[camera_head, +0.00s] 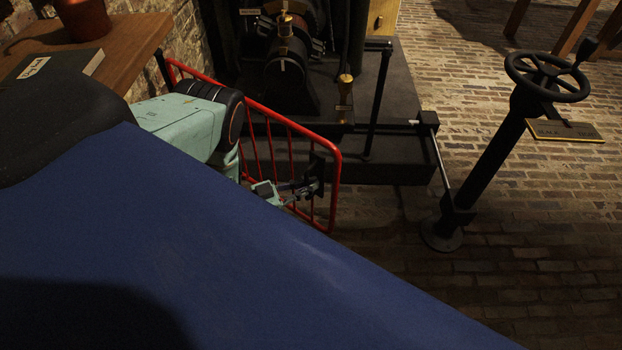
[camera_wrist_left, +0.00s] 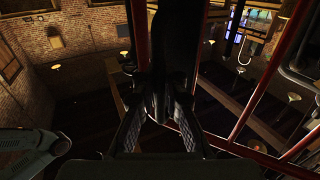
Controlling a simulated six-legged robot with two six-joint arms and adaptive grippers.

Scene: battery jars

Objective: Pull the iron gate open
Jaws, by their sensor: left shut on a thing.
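The iron gate (camera_head: 275,113) is a red barred frame in the head view, left of centre. It stands at an angle in front of the dark machine. A black plate with a handle (camera_head: 316,172) sits near its free end. My left gripper (camera_head: 308,187) reaches through from the left and is shut on the gate's handle. In the left wrist view the fingers of my left gripper (camera_wrist_left: 160,108) close around a dark upright part, with the red gate bars (camera_wrist_left: 260,85) beside it. The exact contact is dark and hard to make out. My right gripper is not in view.
A dark machine on a plinth (camera_head: 385,172) stands behind the gate. A handwheel on a slanted post (camera_head: 490,150) stands to the right. A wooden shelf (camera_head: 135,50) with a book (camera_head: 62,62) and pot is at upper left. The brick floor (camera_head: 540,240) is clear at right.

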